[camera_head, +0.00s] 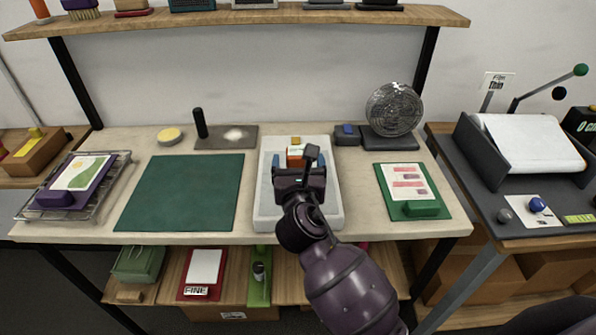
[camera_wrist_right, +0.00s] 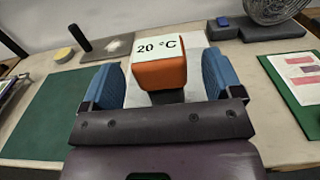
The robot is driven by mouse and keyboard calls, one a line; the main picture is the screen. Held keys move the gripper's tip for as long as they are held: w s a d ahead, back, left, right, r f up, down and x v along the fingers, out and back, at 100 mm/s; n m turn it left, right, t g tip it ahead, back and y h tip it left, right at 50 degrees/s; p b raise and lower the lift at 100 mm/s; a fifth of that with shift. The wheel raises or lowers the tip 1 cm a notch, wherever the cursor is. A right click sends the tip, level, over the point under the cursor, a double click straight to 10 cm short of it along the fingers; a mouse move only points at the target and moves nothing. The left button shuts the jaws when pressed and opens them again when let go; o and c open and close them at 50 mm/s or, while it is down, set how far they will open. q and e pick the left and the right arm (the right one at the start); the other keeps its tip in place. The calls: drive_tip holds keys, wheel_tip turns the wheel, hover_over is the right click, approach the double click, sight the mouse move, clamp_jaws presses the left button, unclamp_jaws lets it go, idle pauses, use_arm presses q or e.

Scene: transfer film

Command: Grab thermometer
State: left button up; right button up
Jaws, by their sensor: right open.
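The thermometer (camera_wrist_right: 160,68) is an orange block with a white top reading "20 °C". In the head view the thermometer (camera_head: 296,152) stands in a white tray (camera_head: 270,216) on the table, partly hidden by my right arm. My right gripper (camera_wrist_right: 164,80) is open, with one blue finger on each side of the thermometer in the wrist view. Gaps show between the fingers and the block. In the head view the right gripper (camera_head: 297,162) is over the tray. My left gripper is not in view.
A green mat (camera_head: 182,192) lies left of the tray. A green clipboard (camera_head: 408,190) lies to the right. A shelf (camera_head: 240,17) runs above.

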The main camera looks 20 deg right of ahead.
drive_tip(key=shift+x, duration=1.45)
drive_tip(key=c, duration=0.9)
drive_tip(key=shift+c, duration=1.1)
drive_tip(key=shift+r, duration=0.1)
